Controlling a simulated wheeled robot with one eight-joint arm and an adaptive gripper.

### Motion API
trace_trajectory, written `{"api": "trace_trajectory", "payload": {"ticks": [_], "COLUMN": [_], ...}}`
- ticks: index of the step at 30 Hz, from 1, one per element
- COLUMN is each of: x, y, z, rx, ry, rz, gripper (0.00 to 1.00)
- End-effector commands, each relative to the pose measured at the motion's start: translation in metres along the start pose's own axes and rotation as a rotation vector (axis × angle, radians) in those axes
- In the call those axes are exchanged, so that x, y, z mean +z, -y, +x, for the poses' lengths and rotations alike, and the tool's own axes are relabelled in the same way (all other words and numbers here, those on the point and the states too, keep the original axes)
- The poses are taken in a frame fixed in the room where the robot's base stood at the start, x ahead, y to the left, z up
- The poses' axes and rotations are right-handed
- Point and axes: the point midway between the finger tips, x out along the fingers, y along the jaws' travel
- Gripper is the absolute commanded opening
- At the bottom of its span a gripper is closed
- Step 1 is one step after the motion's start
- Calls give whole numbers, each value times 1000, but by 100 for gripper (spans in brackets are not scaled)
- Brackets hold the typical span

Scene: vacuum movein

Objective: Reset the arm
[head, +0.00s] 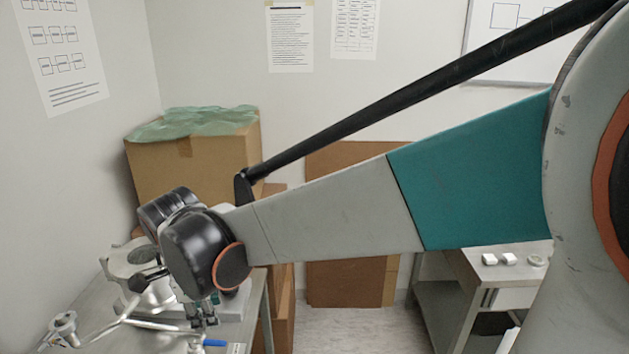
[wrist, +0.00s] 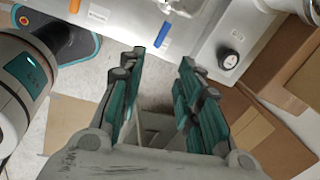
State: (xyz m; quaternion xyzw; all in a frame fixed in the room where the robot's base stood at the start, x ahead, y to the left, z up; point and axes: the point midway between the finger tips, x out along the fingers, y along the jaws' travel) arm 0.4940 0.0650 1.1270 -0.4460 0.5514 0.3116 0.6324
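My gripper (wrist: 162,58) shows in the wrist view with its two teal and grey fingers spread apart. Nothing is between them. In the head view my arm reaches across to the left, and the gripper (head: 205,318) hangs small and partly hidden below the black wrist joint, near the metal table (head: 245,318). I cannot tell its exact height above the table. In the wrist view the table edge with a blue-handled item (wrist: 162,35) lies past the fingertips.
Metal vacuum parts (head: 128,262) stand on the table at the left. A cardboard box (head: 195,165) with green wrapping is behind my wrist. A second bench (head: 470,268) with small white parts (head: 498,259) is at the right. Bare floor (head: 345,325) lies between them.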

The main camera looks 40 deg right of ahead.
Motion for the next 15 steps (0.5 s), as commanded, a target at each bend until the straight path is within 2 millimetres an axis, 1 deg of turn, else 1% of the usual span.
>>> {"api": "trace_trajectory", "payload": {"ticks": [1, 3, 9, 15], "x": [-10, -20, -46, -70], "y": [-6, -11, -27, -45], "z": [-4, -10, -23, -30], "rx": [-13, -39, -130, -241], "ry": [14, 34, 67, 52], "rz": [-86, -233, -652, -1066], "gripper": [32, 32, 32, 32]}}
